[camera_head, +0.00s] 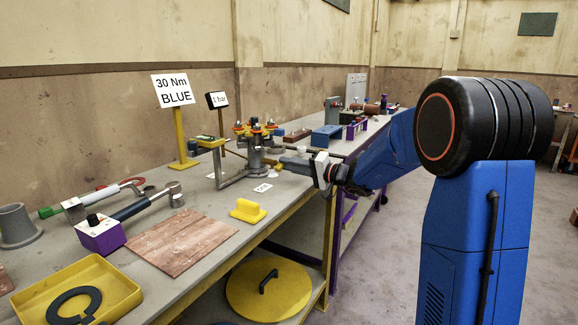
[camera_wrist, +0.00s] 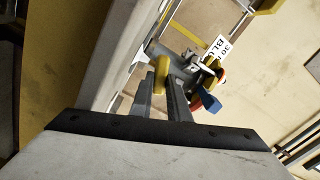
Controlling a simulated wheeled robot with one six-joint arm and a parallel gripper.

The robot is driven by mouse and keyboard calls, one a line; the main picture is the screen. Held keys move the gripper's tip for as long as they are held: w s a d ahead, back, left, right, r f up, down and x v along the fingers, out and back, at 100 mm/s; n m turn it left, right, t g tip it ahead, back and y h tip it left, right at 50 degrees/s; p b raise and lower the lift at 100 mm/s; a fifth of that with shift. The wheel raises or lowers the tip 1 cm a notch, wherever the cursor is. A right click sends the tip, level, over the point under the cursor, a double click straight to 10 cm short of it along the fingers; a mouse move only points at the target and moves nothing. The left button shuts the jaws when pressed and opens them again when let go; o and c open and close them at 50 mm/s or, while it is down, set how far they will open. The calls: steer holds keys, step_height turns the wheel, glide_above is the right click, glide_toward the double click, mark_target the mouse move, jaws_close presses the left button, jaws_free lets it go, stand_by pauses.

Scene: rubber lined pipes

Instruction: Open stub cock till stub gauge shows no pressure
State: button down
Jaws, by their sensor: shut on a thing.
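My gripper (camera_head: 287,162) reaches in from the right over the bench, close to the upright pipe assembly (camera_head: 254,158). In the wrist view my gripper (camera_wrist: 162,85) has its two grey fingers shut on a small yellow handle (camera_wrist: 159,72). The handle looks like the cock's lever, but its angle is hard to tell because the fingers hide part of it. A blue lever (camera_wrist: 211,103) and red parts lie just right of the fingers, apart from them. No gauge face can be read in either view.
A yellow block (camera_head: 248,210), a brown board (camera_head: 182,243), torque wrenches (camera_head: 130,212) and a yellow tray (camera_head: 118,282) lie on the near bench. The floor right of the bench is open.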

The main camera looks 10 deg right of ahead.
steer(key=shift+n, duration=0.3)
steer(key=n, duration=0.6)
steer(key=shift+s+r, duration=0.1)
steer(key=n, duration=0.6)
steer(key=shift+s+a+n, duration=0.15)
steer(key=shift+a+n, duration=0.05)
steer(key=shift+n, duration=0.1)
steer(key=c, duration=1.7)
jaws_free()
steer(key=shift+r, duration=0.1)
steer(key=shift+d, duration=0.1)
steer(key=v, duration=1.7)
steer(key=shift+s, duration=0.15)
